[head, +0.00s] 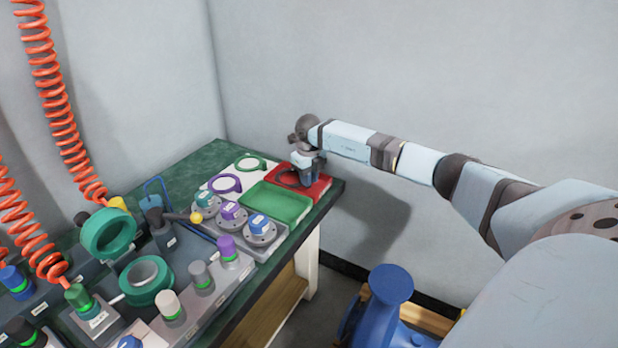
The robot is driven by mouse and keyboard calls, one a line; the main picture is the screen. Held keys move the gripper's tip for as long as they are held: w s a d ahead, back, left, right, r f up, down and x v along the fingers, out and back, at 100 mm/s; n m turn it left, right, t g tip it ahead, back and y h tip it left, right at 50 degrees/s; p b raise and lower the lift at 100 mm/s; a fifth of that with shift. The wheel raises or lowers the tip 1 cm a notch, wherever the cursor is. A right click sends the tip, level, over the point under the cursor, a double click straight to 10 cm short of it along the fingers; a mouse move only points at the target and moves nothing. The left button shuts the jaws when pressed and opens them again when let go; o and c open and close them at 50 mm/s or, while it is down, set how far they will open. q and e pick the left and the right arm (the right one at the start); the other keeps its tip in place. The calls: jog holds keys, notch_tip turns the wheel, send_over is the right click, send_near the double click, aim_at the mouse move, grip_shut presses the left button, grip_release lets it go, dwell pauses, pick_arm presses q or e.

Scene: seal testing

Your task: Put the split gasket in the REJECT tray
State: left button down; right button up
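The red tray (319,188) is at the far right corner of the bench. A dark ring (280,178), likely the split gasket, shows in it at its left side; the split cannot be made out. My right gripper (306,181) points down over the red tray, right beside the dark ring. Its fingertips are small and partly hidden, so I cannot tell whether they are open or touch the ring. No label can be read on the tray. My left gripper is not in view.
A green tray (292,213) stands empty in front of the red one. A green ring (251,157) and a purple ring (225,175) lie on a pale surface to the left. Flanged fixtures with coloured caps (259,224) and a test rig (146,274) fill the front.

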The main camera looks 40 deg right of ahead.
jog(key=o, duration=0.5)
jog(key=shift+c, duration=0.2)
notch_tip(320, 180, up, 8)
jog(key=p, duration=0.3)
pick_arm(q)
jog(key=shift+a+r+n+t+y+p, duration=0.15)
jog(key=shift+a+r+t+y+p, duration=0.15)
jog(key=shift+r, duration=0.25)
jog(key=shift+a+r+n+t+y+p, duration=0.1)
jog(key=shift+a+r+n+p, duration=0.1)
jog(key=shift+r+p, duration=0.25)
pick_arm(e)
notch_tip(320, 180, up, 6)
jog(key=shift+f, duration=0.1)
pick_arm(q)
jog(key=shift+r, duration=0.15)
